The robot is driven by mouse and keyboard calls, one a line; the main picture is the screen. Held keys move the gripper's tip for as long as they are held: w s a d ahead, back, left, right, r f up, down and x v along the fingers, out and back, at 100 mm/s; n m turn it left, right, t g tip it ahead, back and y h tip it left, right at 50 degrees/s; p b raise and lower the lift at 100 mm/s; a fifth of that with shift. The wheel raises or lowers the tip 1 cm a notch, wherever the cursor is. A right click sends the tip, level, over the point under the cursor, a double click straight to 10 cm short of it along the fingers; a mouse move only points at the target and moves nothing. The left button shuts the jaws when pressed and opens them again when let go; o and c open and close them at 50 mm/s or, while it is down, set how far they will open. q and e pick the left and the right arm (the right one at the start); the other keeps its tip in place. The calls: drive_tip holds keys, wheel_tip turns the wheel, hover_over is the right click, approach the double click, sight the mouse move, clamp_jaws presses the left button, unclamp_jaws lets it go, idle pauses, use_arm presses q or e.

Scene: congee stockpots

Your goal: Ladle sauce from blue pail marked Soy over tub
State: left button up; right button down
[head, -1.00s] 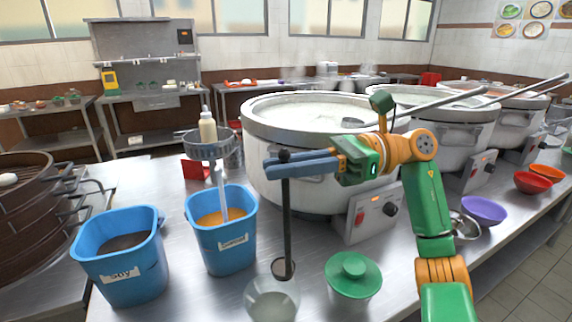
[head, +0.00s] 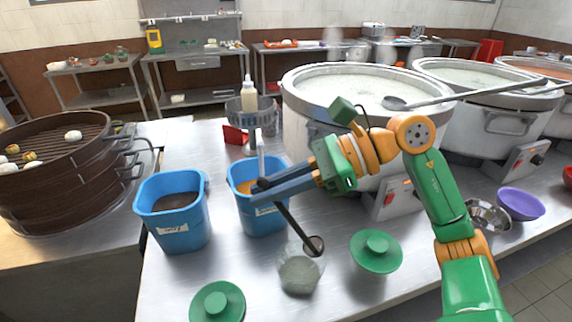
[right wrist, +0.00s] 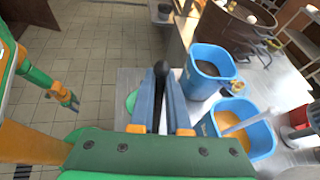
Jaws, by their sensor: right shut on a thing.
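The blue Soy pail (head: 172,229) stands on the steel counter at left, with dark sauce inside; it also shows in the right wrist view (right wrist: 198,84). My right gripper (head: 262,190) is shut on the ladle's dark handle (head: 289,219), in front of the second blue pail. The ladle slants down to the right, its bowl (head: 314,246) at the upper right rim of the clear tub (head: 299,274). I cannot tell whether it touches the tub or holds sauce. The handle's top (right wrist: 160,70) shows between the fingers. My left gripper (right wrist: 70,101) is small in the right wrist view; its jaw state is unclear.
The second blue pail (head: 265,222) holds orange sauce and stands right of the Soy pail. Green lids lie at front left (head: 218,302) and right of the tub (head: 376,251). A large stockpot (head: 300,133) stands behind my right arm. A steamer (head: 62,190) is at far left.

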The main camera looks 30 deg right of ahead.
drive_tip(key=w+a+f+g+h+p, duration=0.1)
drive_tip(key=a+f+h+p, duration=0.1)
drive_tip(key=a+f+h, duration=0.3)
drive_tip(key=w+a+f+n+g+h+p, duration=0.1)
drive_tip(key=w+a+f+g+h+p, duration=0.1)
drive_tip(key=a+f+h, duration=0.3)
drive_tip(key=shift+w+a+f+h+p, duration=0.3)
drive_tip(key=shift+a+f+p, duration=0.45)
drive_tip(key=shift+a+f, duration=1.75)
drive_tip(key=shift+d+f, duration=0.15)
drive_tip(key=shift+d, duration=0.1)
drive_tip(key=p+v, duration=0.1)
drive_tip(key=v, duration=0.1)
drive_tip(key=p+v, duration=0.1)
drive_tip(key=w+p+v, duration=0.1)
drive_tip(key=v, duration=0.1)
drive_tip(key=shift+a+r, duration=0.2)
drive_tip(key=shift+r, duration=0.25)
drive_tip(key=shift+a, duration=0.1)
